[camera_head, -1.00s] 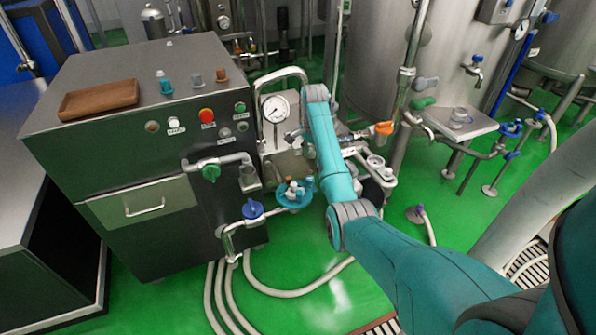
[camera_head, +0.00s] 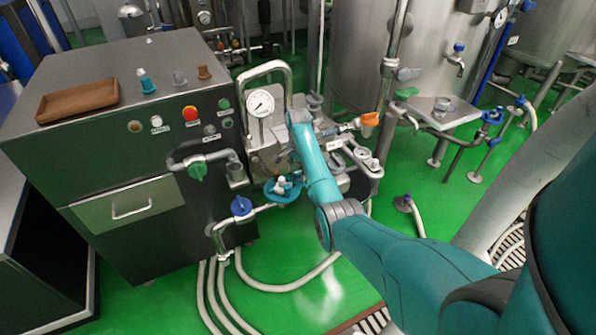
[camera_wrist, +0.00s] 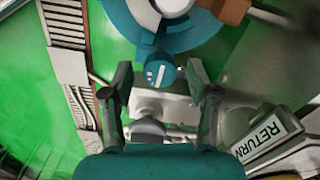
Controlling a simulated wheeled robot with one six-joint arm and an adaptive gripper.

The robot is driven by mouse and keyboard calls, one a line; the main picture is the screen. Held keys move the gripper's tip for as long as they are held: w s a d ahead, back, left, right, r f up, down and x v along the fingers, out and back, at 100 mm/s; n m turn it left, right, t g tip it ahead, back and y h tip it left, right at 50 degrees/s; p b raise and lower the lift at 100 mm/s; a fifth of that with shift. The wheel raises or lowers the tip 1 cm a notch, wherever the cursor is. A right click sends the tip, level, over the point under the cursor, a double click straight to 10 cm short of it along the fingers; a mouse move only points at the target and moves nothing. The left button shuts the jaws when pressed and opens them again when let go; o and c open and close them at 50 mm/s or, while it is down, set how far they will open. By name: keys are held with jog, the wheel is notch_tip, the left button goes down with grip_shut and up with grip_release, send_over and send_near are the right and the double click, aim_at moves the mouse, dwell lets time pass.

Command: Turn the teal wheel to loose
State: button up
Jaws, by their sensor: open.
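The teal wheel (camera_head: 283,188) sits on the pipework at the lower right of the steel cabinet in the head view, partly covered by my arm. In the wrist view its curved teal rim (camera_wrist: 188,42) fills the top centre, around a pale hub. A small round teal knob (camera_wrist: 160,73) with a white mark lies at the rim's near side. My gripper (camera_wrist: 160,76) is open, its two dark fingers on either side of the knob in the picture. I cannot tell whether they touch it. In the head view the fingers are hidden.
A blue valve (camera_head: 241,206) and a green valve (camera_head: 197,171) are left of the wheel. A pressure gauge (camera_head: 261,103) stands above it, and an orange handle (camera_head: 370,119) is to the right. A RETURN plate (camera_wrist: 268,135) lies right of my gripper.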

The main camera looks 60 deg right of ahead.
grip_shut()
jog(key=shift+n, duration=0.4)
jog(key=n, duration=1.1)
jog(key=shift+n, duration=0.4)
jog(key=n, duration=0.5)
jog(key=shift+w, duration=0.1)
jog(key=n, duration=0.6)
jog(key=shift+a, duration=0.1)
jog(key=shift+n, duration=0.3)
